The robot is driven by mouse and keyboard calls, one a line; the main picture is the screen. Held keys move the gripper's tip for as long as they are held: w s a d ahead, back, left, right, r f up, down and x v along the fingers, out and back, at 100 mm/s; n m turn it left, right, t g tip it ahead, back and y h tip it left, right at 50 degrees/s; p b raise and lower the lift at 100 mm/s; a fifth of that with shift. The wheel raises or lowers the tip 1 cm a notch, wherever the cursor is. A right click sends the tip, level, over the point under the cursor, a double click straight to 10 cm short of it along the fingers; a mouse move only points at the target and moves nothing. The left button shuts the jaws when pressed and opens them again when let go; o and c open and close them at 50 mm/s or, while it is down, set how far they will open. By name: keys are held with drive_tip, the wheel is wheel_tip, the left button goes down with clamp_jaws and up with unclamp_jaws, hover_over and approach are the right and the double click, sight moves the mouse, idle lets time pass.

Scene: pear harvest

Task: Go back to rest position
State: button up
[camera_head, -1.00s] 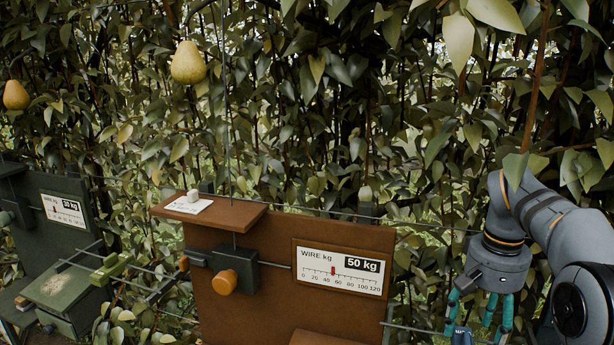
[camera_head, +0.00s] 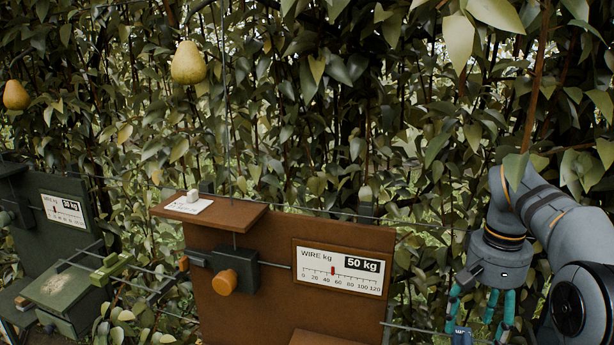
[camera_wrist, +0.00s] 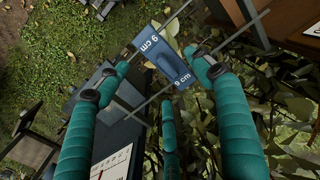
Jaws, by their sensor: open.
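My gripper (camera_head: 482,312) hangs at the lower right of the head view, fingers pointing down, beside the brown wire-scale panel (camera_head: 285,283). Its teal fingers are open in the wrist view (camera_wrist: 160,52), with the tips spread apart. A blue plate marked "9 cm" (camera_wrist: 165,60) shows between and beyond the fingertips, beside a thin wire. I cannot tell how far it is from the tips. Part of a blue piece also shows below the gripper in the head view (camera_head: 461,337).
A pear (camera_head: 188,63) hangs at the upper left, another (camera_head: 16,95) at the far left. A green wire-scale stand (camera_head: 62,245) is at left. Wires and dense leaves fill the back.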

wheel_tip(320, 180, down, 5)
drive_tip(key=shift+s+f, duration=0.1)
drive_tip(key=shift+f, duration=0.1)
drive_tip(key=r+p, duration=0.1)
drive_tip(key=r, duration=0.1)
drive_tip(key=r+p, duration=0.1)
drive_tip(key=p, duration=0.1)
drive_tip(key=shift+w+r, duration=0.2)
drive_tip(key=shift+r, duration=0.15)
drive_tip(key=shift+s, duration=0.1)
drive_tip(key=shift+r+p, duration=0.4)
drive_tip(key=shift+p, duration=0.05)
